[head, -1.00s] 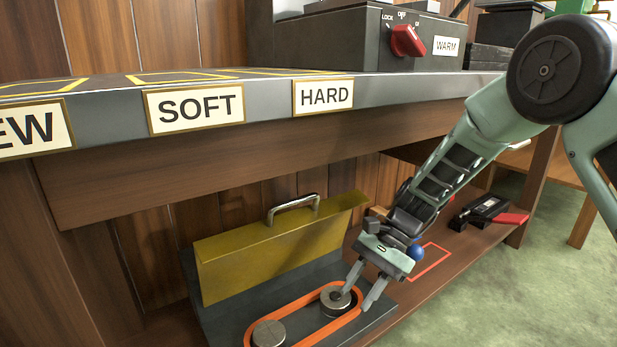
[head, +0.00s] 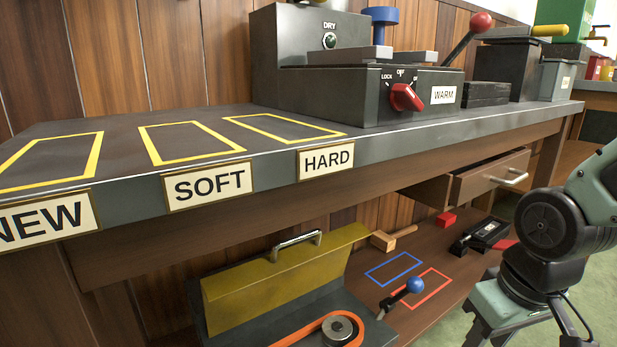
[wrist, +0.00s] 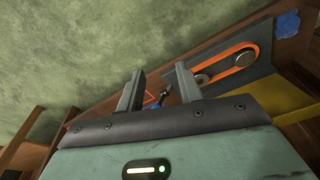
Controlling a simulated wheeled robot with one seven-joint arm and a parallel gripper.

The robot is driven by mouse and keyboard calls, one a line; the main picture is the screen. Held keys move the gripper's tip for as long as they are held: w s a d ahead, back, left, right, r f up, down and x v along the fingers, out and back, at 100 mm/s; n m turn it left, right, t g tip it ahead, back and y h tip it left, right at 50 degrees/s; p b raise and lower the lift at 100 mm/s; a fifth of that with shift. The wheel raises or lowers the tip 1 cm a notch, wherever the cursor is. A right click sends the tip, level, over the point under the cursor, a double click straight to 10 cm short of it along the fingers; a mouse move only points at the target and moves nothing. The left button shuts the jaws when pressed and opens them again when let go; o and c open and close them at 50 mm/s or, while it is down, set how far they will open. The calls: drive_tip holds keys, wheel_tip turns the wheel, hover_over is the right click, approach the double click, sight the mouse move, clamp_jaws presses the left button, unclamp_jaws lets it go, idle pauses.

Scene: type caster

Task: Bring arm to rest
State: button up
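My arm (head: 550,225) is folded at the right edge of the head view, above the green floor. My gripper (wrist: 158,82) shows in the wrist view with its two fingers apart and nothing between them.
A drawer (head: 490,180) stands open under the worktop. Three yellow outlines on the worktop are empty. Green floor lies right.

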drive_tip(key=s+a+r+n+g+p, duration=0.1)
drive_tip(key=s+a+r+n+p, duration=0.2)
drive_tip(key=s+a+r+p, duration=0.35)
drive_tip(key=s+a+r+n+g+p, duration=0.1)
drive_tip(key=s+a+r+n+p, duration=0.1)
drive_tip(key=s+a+r+p, duration=0.45)
wheel_tip(320, 180, up, 37)
drive_tip(key=w+d+p, duration=0.2)
drive_tip(key=p, duration=3.2)
drive_tip(key=shift+w+r, duration=0.15)
drive_tip(key=shift+w, duration=0.1)
drive_tip(key=shift+d, duration=0.1)
